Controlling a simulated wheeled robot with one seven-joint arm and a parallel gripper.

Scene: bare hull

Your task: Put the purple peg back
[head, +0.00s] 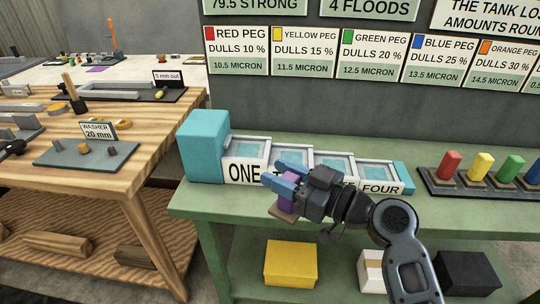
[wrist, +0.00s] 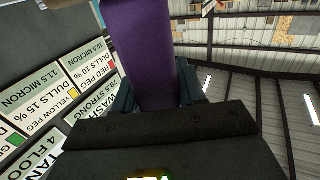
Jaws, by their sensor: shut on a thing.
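My gripper (head: 283,180) is shut on the purple peg (head: 289,205). It holds the peg in front of the numbered trays, over the front part of the green bench. The wrist view shows the purple peg (wrist: 145,55) large between the fingers. In the head view the fingers hide much of the peg, and a brown piece (head: 281,213) shows just below it. A dark peg rack (head: 432,186) stands on the bench at the right. Red (head: 450,164), yellow (head: 480,166), green (head: 511,168) and blue (head: 535,170) pegs stand in it. The rack runs out of the picture, so its far end is hidden.
A teal block (head: 203,146) with framed trays labelled ONE to FOUR (head: 380,188) lies behind my gripper. The green bench (head: 225,205) is clear at its front left. A wooden table (head: 150,150) stands left. A yellow box (head: 290,264) sits on the lower shelf.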

